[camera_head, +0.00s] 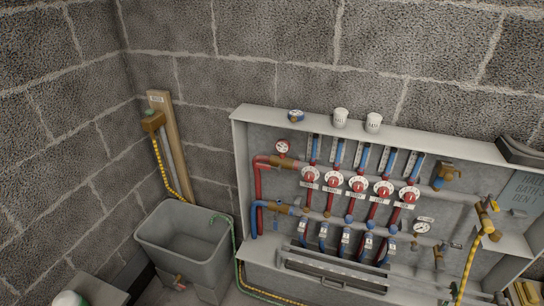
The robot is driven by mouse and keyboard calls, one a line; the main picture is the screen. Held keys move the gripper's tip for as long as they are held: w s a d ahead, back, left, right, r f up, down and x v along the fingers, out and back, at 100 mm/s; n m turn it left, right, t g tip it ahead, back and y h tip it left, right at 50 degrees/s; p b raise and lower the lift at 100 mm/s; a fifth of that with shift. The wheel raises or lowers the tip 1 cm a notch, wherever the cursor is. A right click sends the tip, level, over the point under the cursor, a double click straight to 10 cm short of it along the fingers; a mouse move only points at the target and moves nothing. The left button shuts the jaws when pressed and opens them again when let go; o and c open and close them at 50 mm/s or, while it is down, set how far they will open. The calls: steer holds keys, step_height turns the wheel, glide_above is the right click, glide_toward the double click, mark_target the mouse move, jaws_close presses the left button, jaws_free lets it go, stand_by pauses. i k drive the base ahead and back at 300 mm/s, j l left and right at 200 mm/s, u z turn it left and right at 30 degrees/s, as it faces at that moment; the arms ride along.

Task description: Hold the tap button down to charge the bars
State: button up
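My gripper is not in view. A brass tap (153,122) is on the wooden board (172,140) at the left, with a yellow hose running down from it. Another brass tap fitting (488,207) with a yellow hose is at the right side of the open manifold cabinet (240,150). I cannot tell which carries the button, and no button shows clearly. A red-rimmed gauge (283,147) is at the cabinet's upper left. A white gauge (421,227) is at its lower right. Their readings are too small to read.
A grey tub (187,244) stands left of the cabinet with a green hose (234,248) over its rim. Two white cups (340,118) and a small blue-and-brass part (296,116) are on the cabinet top. Several red knobs (359,184) line the manifold. A grey box (98,289) is lower left.

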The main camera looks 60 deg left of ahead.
mark_target(148, 111)
steer(key=u, duration=2.75)
